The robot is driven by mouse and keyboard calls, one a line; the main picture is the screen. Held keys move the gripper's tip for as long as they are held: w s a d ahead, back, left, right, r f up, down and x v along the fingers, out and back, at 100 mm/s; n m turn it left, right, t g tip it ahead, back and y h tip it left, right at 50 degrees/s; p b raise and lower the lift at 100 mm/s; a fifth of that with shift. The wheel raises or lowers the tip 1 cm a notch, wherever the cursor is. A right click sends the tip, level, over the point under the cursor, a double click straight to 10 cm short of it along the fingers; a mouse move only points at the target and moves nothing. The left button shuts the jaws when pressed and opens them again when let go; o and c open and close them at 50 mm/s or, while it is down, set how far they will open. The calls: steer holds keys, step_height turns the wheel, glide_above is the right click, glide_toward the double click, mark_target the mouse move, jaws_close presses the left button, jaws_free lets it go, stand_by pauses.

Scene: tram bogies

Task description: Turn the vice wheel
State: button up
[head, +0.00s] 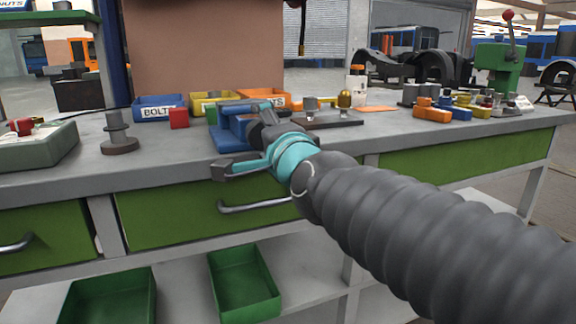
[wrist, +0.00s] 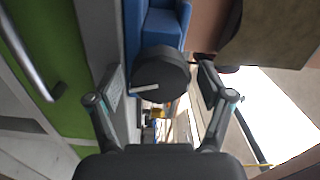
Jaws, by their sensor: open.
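The blue vice (head: 232,128) is on the grey bench top, and its blue body also shows at the top of the wrist view (wrist: 160,22). Its dark round wheel (wrist: 168,68) has a short pale handle (wrist: 146,88) on its face. My gripper (wrist: 161,85) is open, with one finger on each side of the wheel, and a gap shows on both sides. In the head view my gripper (head: 242,142) is at the front of the vice and hides much of the wheel.
The bench (head: 165,170) has green drawers with bar handles below. Behind the vice are a blue bin (head: 158,107), a yellow bin and an orange bin. A red block (head: 179,118) and a grey post (head: 117,132) are to the left. A dark board with small parts is to the right.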

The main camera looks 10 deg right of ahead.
steer(key=m, duration=0.4)
steer(key=shift+f+b, duration=0.1)
steer(key=shift+b, duration=0.2)
steer(key=m, duration=0.9)
steer(key=shift+a+p, duration=0.15)
steer(key=shift+p, duration=0.25)
steer(key=m+p, duration=0.2)
steer(key=m, duration=0.2)
steer(key=p+v, duration=0.4)
steer(key=v, duration=0.7)
steer(key=shift+s, duration=0.15)
steer(key=shift+f, duration=0.15)
